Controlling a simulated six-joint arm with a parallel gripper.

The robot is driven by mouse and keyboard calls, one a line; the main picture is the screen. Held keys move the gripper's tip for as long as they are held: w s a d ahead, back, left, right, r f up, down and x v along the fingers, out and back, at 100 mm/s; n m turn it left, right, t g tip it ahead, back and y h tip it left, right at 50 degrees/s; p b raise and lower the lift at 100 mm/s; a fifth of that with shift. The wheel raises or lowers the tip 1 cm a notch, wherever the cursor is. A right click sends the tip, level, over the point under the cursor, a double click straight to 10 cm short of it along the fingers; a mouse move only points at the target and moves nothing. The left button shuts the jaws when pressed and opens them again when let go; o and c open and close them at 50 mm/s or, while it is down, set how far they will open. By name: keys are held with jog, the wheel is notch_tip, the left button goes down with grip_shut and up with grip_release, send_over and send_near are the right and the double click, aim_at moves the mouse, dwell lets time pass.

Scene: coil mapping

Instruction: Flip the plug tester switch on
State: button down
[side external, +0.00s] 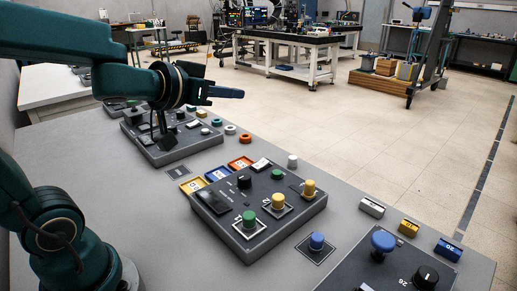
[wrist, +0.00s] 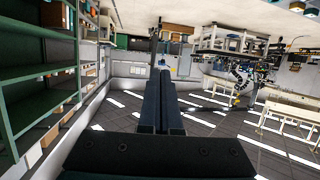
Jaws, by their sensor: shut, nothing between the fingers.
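My gripper (side external: 240,94) points sideways to the right, above the far part of the bench. Its fingers are together with nothing between them. In the wrist view the closed dark fingers (wrist: 164,75) reach out towards the room, with no panel in front of them. A grey control panel (side external: 285,222) in the middle of the bench carries a white rocker switch (side external: 261,164), black knobs, and green and yellow buttons. Another grey panel (side external: 178,157) stands behind, below my arm, partly hidden by it. I cannot tell which panel is the plug tester or read its switch position.
Orange (side external: 240,163), blue (side external: 218,173) and yellow (side external: 194,185) labelled blocks lie between these panels. A nearer panel (side external: 340,275) has a blue mushroom button (side external: 383,241). A blue knob (side external: 317,241) stands on a small plate. The space around my gripper is clear.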

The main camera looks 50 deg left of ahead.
jog(key=w+a+f+m+g+h, duration=0.2)
jog(key=a+f+g, duration=0.1)
jog(key=f, duration=0.7)
jog(key=shift+w+a+f+h, duration=0.2)
jog(key=shift+a+h, duration=0.1)
jog(key=shift+a, duration=0.6)
send_over(258, 164)
notch_tip(258, 164, down, 6)
jog(key=shift+s+d+f, duration=0.1)
jog(key=shift+s+f, duration=0.15)
jog(key=shift+f, duration=0.25)
jog(key=shift+w+f, duration=0.15)
jog(key=shift+f, duration=0.6)
jog(key=shift+w+f, duration=0.1)
jog(key=shift+f, duration=0.6)
